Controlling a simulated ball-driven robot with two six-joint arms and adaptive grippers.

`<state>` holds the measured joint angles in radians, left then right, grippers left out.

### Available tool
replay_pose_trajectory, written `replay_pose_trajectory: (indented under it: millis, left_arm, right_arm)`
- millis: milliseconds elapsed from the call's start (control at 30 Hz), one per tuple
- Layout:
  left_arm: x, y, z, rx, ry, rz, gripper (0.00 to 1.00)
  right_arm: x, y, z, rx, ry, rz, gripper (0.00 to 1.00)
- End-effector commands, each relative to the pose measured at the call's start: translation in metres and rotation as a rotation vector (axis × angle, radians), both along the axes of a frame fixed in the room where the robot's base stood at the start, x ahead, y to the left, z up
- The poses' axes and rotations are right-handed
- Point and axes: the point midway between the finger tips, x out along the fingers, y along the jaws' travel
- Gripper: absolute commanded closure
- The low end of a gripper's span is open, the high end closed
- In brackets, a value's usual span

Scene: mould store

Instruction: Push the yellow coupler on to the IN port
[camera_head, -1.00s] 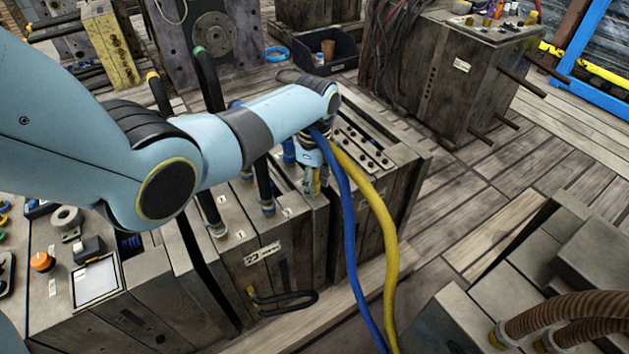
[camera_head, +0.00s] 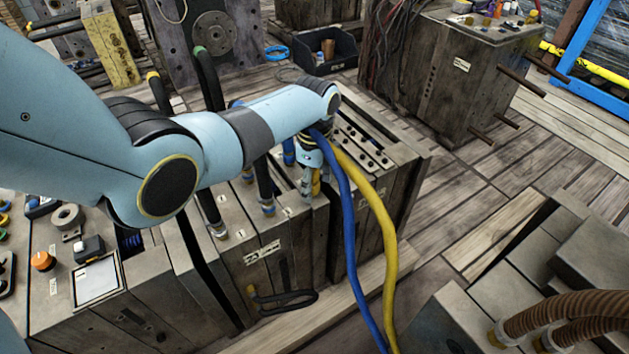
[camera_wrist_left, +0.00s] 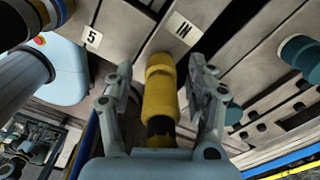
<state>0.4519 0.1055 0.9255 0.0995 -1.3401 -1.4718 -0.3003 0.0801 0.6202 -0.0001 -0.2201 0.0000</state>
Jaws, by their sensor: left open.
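The yellow coupler (camera_wrist_left: 160,92) stands between the fingers of my left gripper (camera_wrist_left: 161,88) in the left wrist view. The fingers are open, one on each side, with a visible gap to the coupler. Its far end meets the grey mould face beside the IN label (camera_wrist_left: 183,29); I cannot tell how deep it sits on the port, which is hidden behind it. In the head view my left gripper (camera_head: 310,178) points down at the mould top (camera_head: 285,215), with a bit of yellow between its fingers. My right gripper is not in view.
A blue hose (camera_head: 351,215) and a yellow hose (camera_head: 385,215) hang close beside the gripper. Black hoses (camera_head: 264,185) rise from the mould to the left. A label 5 (camera_wrist_left: 92,39) and teal fittings (camera_wrist_left: 300,55) flank the coupler. Wooden floor (camera_head: 470,190) is clear to the right.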

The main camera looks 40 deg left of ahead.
Motion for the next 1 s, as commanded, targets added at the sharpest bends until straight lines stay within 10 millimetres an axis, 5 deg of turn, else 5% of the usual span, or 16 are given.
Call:
replay_pose_trajectory:
  millis: [267, 700, 1000]
  left_arm:
    - [0.001, 0.0, 0.009, 0.0, -0.002, 0.0, 0.44]
    - [0.001, 0.0, 0.098, 0.001, -0.003, 0.0, 0.44]
    - [0.0, 0.0, 0.12, 0.0, 0.0, 0.0, 0.44]
  right_arm:
    - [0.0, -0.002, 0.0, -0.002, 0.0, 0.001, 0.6]
    - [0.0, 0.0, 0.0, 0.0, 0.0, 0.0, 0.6]
    - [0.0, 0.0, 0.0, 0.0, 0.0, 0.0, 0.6]
